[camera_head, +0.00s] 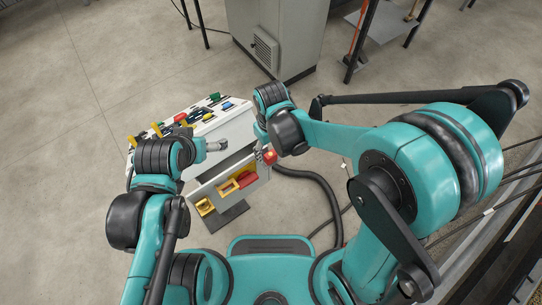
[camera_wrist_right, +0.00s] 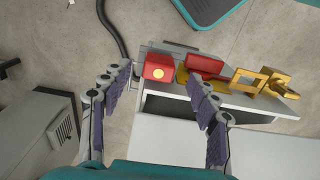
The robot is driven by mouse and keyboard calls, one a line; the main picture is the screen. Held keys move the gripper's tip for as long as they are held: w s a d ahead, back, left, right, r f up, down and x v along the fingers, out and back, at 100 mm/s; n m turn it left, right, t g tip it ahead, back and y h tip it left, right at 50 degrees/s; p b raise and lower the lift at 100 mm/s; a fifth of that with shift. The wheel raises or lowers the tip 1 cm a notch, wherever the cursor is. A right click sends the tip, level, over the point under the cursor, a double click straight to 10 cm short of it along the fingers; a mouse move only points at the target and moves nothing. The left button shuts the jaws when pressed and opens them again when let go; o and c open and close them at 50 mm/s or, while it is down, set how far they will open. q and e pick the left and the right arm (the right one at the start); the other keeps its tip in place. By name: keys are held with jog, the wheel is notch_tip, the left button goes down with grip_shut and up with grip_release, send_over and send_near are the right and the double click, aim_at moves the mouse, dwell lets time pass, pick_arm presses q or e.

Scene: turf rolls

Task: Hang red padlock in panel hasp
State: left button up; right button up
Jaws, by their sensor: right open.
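The white panel (camera_head: 200,178) carries several coloured switches on top. A yellow frame (camera_wrist_right: 248,80) and a yellow bracket (camera_wrist_right: 280,86) project from its front. A grey cabinet (camera_head: 280,35) stands behind. A dark hose (camera_head: 325,185) runs over the floor at right.

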aim_at(271, 154)
jog(key=f, duration=0.2)
jog(key=f+b, duration=0.1)
jog(key=f, duration=0.1)
jog(key=shift+w+a+f, duration=0.1)
jog(key=shift+w, duration=0.15)
jog(key=c, duration=1.3)
